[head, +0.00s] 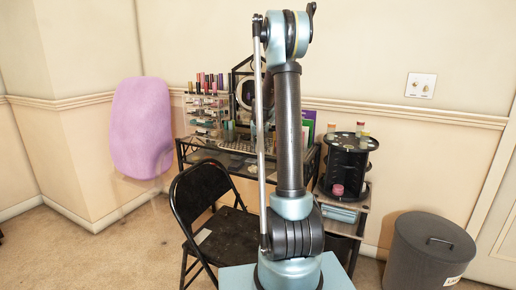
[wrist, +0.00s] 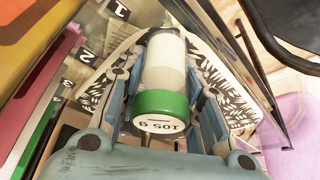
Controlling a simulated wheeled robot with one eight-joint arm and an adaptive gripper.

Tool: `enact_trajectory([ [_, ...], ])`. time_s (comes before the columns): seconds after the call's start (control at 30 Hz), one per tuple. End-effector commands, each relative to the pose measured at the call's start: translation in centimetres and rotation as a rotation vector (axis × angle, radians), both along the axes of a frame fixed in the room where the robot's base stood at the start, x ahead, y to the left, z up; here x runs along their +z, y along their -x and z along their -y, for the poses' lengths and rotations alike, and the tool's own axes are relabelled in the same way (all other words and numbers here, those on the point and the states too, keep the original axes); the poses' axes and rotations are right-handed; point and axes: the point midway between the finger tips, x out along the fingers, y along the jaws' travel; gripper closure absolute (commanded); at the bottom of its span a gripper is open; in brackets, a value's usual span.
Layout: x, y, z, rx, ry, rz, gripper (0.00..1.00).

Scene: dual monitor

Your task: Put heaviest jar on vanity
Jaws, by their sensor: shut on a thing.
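In the wrist view, my gripper (wrist: 162,62) is shut on a pale jar (wrist: 163,65) with a green lid (wrist: 160,103). The lid's white label reads "105 g", upside down in the picture. A blue-grey finger lies on each side of the jar. A black-and-white patterned surface lies behind the jar; I cannot tell whether the jar touches it. In the head view, the dark-framed vanity (head: 225,158) stands against the wall behind my arm. My gripper and the held jar are hidden there.
A black folding chair (head: 205,190) stands before the vanity. A black round carousel (head: 347,158) with several small jars stands right, on a shelf unit. A grey bin (head: 430,248) is far right. Numbered labels (wrist: 87,55) show left in the wrist view.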

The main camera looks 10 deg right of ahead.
Motion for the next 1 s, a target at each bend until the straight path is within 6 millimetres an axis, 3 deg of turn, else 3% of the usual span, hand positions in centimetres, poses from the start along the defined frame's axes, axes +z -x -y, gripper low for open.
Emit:
enact_trajectory([
  [0.27, -0.1, 0.0, 0.0, 0.0, 0.0, 0.0, 0.93],
  [0.3, -0.1, 0.0, 0.0, 0.0, 0.0, 0.0, 0.59],
  [0.73, 0.4, 0.2, 0.0, 0.0, 0.0, 0.0, 0.59],
  [1.0, 3.6, 1.5, -0.1, -0.001, 0.0, 0.0, 0.59],
])
